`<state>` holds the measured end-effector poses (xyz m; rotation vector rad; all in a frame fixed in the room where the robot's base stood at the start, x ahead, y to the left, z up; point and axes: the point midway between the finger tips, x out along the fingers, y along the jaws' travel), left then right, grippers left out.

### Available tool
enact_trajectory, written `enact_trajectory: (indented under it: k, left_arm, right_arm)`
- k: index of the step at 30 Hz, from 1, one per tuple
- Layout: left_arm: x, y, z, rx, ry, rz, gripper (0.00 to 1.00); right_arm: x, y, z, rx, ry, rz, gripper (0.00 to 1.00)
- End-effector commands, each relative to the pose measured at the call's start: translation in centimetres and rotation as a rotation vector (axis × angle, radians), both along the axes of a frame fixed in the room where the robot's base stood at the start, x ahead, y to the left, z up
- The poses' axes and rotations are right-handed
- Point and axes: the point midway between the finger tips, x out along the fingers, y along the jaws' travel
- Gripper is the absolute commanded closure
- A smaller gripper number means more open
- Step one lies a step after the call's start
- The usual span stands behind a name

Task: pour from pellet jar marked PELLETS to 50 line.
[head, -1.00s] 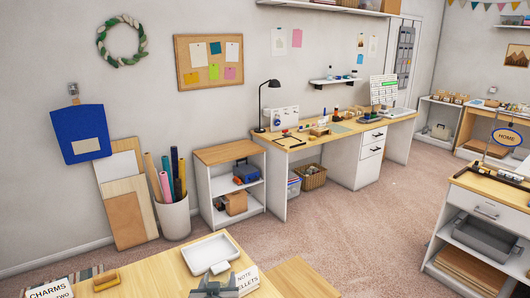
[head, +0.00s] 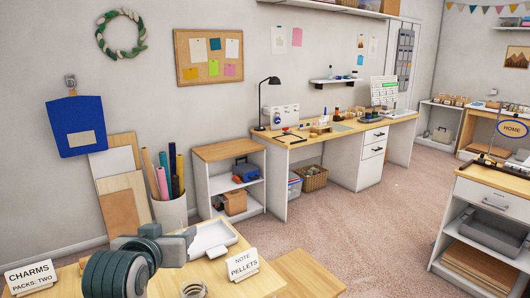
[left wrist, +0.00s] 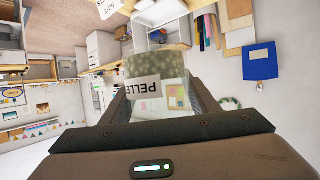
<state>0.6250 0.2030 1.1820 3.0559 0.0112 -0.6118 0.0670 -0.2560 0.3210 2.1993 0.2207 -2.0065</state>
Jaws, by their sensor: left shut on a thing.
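In the left wrist view my left gripper (left wrist: 160,92) is shut on a translucent jar (left wrist: 157,66). Its white label shows upside down and reads "PELLE", the rest cut off by the jaw. In the head view my left arm rises from the bottom edge over the near table (head: 266,284), and the jar cannot be made out there. A "NOTE PELLETS" card (head: 243,265) stands on this table. A round rim (head: 193,289) shows at the bottom edge; what it belongs to is unclear. No 50 line is visible. My right gripper is out of view.
A white tray (head: 214,240) lies behind my arm on the near table. A "CHARMS PACKS: TWO" card (head: 30,277) stands at the left. A bin of rolls (head: 172,210) and a low shelf unit (head: 236,190) stand beyond.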

Motion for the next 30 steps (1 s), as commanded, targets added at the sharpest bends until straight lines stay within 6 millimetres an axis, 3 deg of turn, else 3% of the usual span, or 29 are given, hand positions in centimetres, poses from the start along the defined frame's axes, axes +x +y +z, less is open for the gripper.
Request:
enact_trajectory:
  k: [20,26,30]
  left_arm:
    - [-0.2,0.1,-0.1,0.003,0.001,0.006,0.73]
    - [1.0,1.1,-1.5,0.008,0.005,0.089,0.73]
    - [2.4,2.4,-3.7,0.012,0.008,0.205,0.73]
  right_arm:
    - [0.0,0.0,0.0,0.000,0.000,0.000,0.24]
    - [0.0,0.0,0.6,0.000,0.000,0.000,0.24]
    - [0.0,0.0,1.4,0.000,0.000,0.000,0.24]
